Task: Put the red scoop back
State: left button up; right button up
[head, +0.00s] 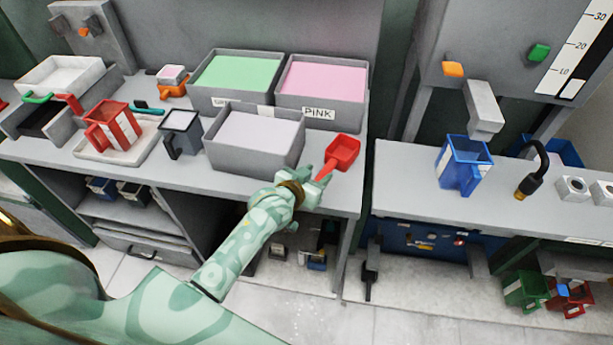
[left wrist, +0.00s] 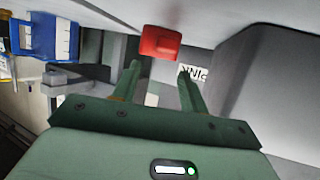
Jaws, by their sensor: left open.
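The red scoop (head: 343,153) lies on the counter at its right end, in front of the PINK bin, with its handle towards my left gripper. My left gripper (head: 322,178) is at the scoop's handle in the head view; the jaws are open. In the left wrist view the red scoop (left wrist: 160,43) shows just beyond and between the two open fingertips (left wrist: 158,75). Whether the handle lies between the fingers is hard to tell. My right gripper is not in view.
A grey bin of pale material (head: 212,158) stands left of the scoop. Behind are a green-filled bin (head: 193,97) and the PINK bin (head: 345,112). A blue jug (head: 463,165) stands on the right counter, across a gap. A red jug (head: 112,128) is at left.

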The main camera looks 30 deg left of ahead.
pick_arm(q)
jog(key=p+v, duration=0.1)
jog(key=v, duration=0.4)
jog(key=shift+s+r, duration=0.15)
jog(key=shift+s, duration=0.1)
jog(key=s+d+f+m+g, duration=0.1)
jog(key=s+f+g, duration=0.2)
jog(key=s+f, duration=0.65)
jog(key=s+d+f+m+g, duration=0.15)
jog(key=s+f, duration=0.45)
jog(key=f, duration=0.7)
jog(key=s+a+f+g, duration=0.1)
jog(key=s+f, duration=0.3)
jog(key=s, duration=0.5)
jog(key=s+a+f+g+y, duration=0.1)
jog(key=s+f+g, duration=0.3)
jog(key=s, duration=0.6)
jog(key=s+a+f+g, duration=0.3)
jog(key=s+f, duration=0.3)
jog(key=s, duration=0.4)
